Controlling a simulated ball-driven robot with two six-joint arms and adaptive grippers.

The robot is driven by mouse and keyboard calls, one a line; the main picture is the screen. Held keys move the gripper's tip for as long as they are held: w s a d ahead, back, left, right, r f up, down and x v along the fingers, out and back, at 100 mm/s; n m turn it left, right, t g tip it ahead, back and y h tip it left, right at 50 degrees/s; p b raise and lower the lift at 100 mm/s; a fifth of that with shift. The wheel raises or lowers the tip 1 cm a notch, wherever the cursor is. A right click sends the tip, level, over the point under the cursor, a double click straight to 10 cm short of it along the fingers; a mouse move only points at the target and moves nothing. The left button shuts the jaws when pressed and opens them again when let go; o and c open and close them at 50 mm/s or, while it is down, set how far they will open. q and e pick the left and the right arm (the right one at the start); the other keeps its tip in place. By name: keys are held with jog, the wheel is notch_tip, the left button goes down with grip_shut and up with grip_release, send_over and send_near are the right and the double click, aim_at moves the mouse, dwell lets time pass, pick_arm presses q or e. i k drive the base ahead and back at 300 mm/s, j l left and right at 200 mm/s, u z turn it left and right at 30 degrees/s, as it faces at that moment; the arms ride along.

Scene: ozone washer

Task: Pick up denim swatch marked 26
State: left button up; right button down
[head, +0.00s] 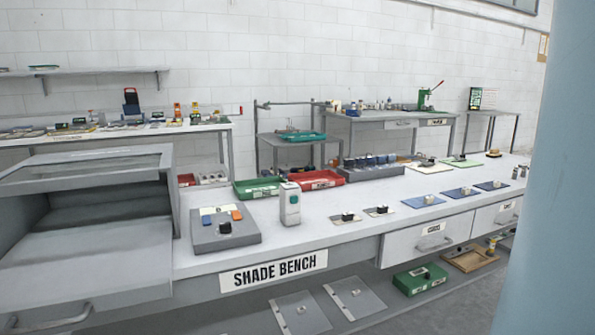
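Three flat blue swatches lie in a row on the right part of the shade bench (340,242): a near one (411,203), a middle one (447,193) and a far one (480,186). Each has a small dark clip or block on it. Two smaller grey pieces, a left one (335,220) and a right one (369,213), lie to their left, also with dark blocks. Any numbers on them are too small to read, so I cannot tell which is 26. Neither of my grippers is in view.
A grey device (205,241) and a white-grey box (290,205) stand on the bench's left part. Green (243,189) and red (300,184) trays sit behind. A grey open cabinet (85,265) is at left. A pale blue upright surface hides the right edge.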

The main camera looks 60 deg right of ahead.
aim_at(493, 185)
jog(key=z, duration=3.05)
jog(key=u, duration=0.8)
jog(key=i+l+u, duration=0.2)
jog(key=l+u, duration=0.15)
jog(key=i+l+u, duration=0.15)
jog(key=l+u, duration=0.2)
jog(key=i+l+u, duration=0.1)
jog(key=l+u, duration=0.2)
jog(key=l, duration=0.2)
